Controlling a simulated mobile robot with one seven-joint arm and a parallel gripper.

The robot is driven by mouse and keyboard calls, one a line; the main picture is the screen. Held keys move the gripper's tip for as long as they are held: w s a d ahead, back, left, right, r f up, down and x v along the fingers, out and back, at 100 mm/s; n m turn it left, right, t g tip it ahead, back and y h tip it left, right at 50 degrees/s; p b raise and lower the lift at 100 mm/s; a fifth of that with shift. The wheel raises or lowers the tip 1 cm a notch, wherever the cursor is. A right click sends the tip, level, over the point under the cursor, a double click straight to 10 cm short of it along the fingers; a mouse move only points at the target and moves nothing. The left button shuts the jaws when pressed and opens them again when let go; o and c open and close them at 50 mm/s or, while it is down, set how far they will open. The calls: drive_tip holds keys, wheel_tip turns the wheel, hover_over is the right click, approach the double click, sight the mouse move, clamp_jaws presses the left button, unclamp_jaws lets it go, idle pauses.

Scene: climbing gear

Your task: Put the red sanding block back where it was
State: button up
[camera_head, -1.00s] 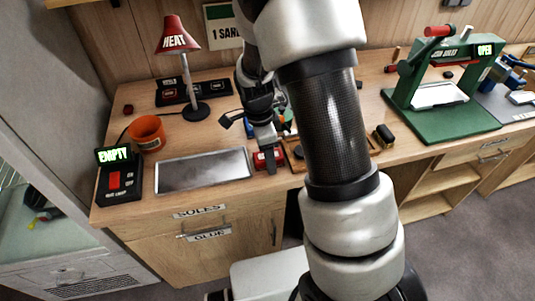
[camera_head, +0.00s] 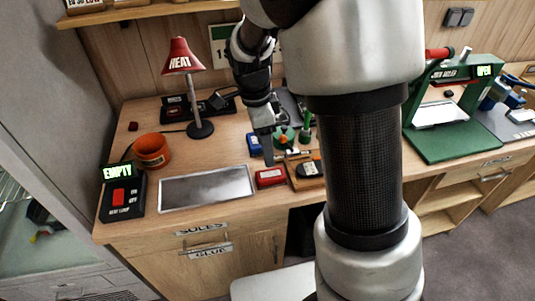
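The red sanding block (camera_head: 270,178) lies flat on the wooden workbench, between the grey metal tray and a small wooden tray. My gripper (camera_head: 267,160) points down just behind and above the block's far edge in the head view. One finger shows; the other is hidden or lined up with it, so the opening cannot be judged. The block appears clear of the fingers, though any slight contact at its far edge cannot be told.
The grey metal tray (camera_head: 205,187) is left of the block. A blue item (camera_head: 254,145) and green-based tools stand behind. A red heat lamp (camera_head: 181,58) and orange pot (camera_head: 152,150) are left.

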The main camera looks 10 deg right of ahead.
drive_tip(key=s+d+r+n+t+y, duration=0.1)
drive_tip(key=s+r+n+t, duration=0.4)
drive_tip(key=s+r+n, duration=1.1)
drive_tip(key=shift+s+d+r+n+t, duration=0.3)
drive_tip(key=shift+s+n, duration=0.7)
drive_tip(key=shift+s, duration=0.2)
wheel_tip(320, 180, up, 4)
drive_tip(key=p, duration=0.4)
drive_tip(key=shift+r, duration=0.15)
